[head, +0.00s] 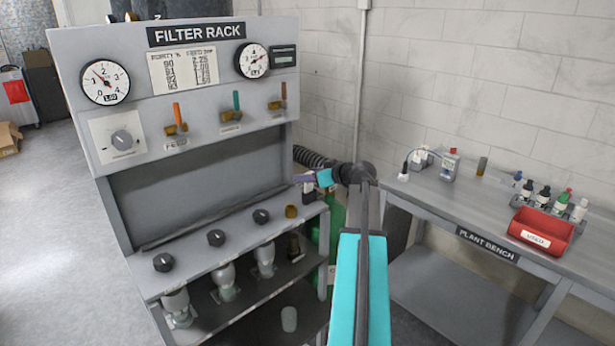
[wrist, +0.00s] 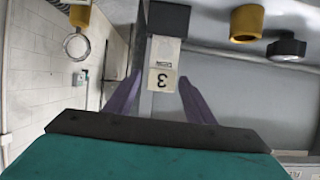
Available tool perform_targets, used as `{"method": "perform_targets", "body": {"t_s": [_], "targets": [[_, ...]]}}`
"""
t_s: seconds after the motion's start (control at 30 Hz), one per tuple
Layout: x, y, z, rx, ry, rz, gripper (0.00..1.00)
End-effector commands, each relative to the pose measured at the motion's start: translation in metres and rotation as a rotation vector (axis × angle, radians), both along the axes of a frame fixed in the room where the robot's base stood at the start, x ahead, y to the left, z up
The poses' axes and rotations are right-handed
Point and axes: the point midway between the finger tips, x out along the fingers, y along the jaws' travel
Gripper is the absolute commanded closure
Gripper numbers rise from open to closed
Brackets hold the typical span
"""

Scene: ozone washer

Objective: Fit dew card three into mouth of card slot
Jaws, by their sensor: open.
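Dew card three (wrist: 163,77) is a pale card with a black "3", upside down in the wrist view. Its far end meets a dark block (wrist: 168,18), which looks like the card slot; how deep it sits in the mouth cannot be told. My gripper (wrist: 160,77) is open, with one purple finger on each side of the card and a visible gap on both sides. In the head view my gripper (head: 306,178) is at the right end of the filter rack's shelf, just above the small dark block (head: 308,188). The card itself is hard to make out there.
The filter rack (head: 195,190) stands at left with gauges, levers and black knobs (head: 261,216). A brass fitting (head: 291,211) is close to the block. A green cylinder (head: 335,225) stands beside the rack. The plant bench (head: 450,200) at right holds a red bin (head: 541,231) and bottles.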

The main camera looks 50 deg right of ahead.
Motion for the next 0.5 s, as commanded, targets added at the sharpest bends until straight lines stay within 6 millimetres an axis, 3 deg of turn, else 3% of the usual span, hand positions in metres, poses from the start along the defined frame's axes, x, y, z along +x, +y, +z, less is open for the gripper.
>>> {"method": "perform_targets", "body": {"t_s": [0.17,0.5], "targets": [[-0.003,0.000,0.002,0.000,0.000,-0.001,0.51],[-0.046,0.003,0.017,-0.002,-0.001,-0.002,0.51]]}}
